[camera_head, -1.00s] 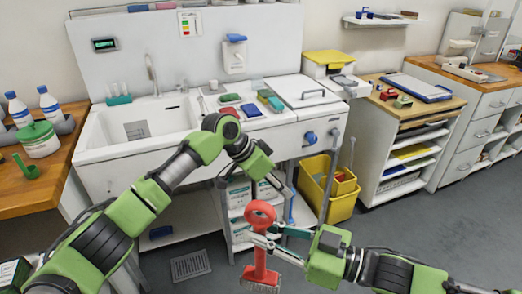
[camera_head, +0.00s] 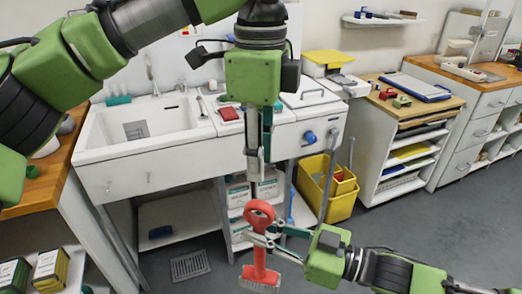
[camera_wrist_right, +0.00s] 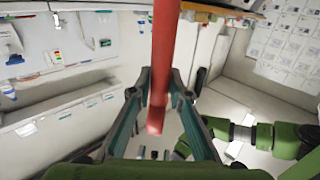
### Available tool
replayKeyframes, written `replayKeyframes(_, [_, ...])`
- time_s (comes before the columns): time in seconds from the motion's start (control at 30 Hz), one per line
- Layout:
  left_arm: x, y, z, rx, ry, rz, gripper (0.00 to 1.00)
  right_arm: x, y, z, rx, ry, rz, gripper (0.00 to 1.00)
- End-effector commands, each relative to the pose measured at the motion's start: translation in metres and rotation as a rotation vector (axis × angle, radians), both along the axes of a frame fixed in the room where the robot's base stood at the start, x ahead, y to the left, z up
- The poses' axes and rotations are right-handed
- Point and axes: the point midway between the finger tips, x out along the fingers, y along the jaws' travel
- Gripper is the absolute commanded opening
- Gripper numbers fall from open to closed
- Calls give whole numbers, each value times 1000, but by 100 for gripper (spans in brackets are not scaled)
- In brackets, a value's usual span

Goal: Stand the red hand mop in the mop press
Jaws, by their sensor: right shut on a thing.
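The red hand mop (camera_head: 261,262) hangs upright, its ring-shaped top up and its pale fringe down, above the floor in front of the sink unit. My right gripper (camera_head: 264,238) is shut on its shaft just below the ring. In the right wrist view the red shaft (camera_wrist_right: 164,50) passes between the two fingers. My left gripper (camera_head: 257,174) points straight down above the mop's ring; whether its fingers are apart is unclear. A yellow bucket (camera_head: 342,206) with a press-like top part (camera_head: 318,168) stands on the floor behind and right of the mop; it appears to be the mop press.
The white sink unit (camera_head: 150,172) fills the back. A white shelf cart (camera_head: 370,165) stands right of the bucket. A floor drain (camera_head: 191,265) lies at lower left. The grey floor at right is free apart from my right arm.

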Motion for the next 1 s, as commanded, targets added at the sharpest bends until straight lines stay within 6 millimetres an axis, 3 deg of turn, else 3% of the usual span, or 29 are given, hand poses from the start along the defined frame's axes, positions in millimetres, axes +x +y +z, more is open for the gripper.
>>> replayKeyframes(0.53, [0, 1, -94, 0, 1, 2, 27, 0, 0, 2, 2, -2, 1, 0])
replayKeyframes(0.73, [0, 0, -111, -2, 0, 3, 27, 0, 0, 2, 2, -2, 1, 0])
replayKeyframes(1.0, [0, 0, -114, -2, 1, 3, 27, 0, 0, 2, 2, -2, 1, 0])
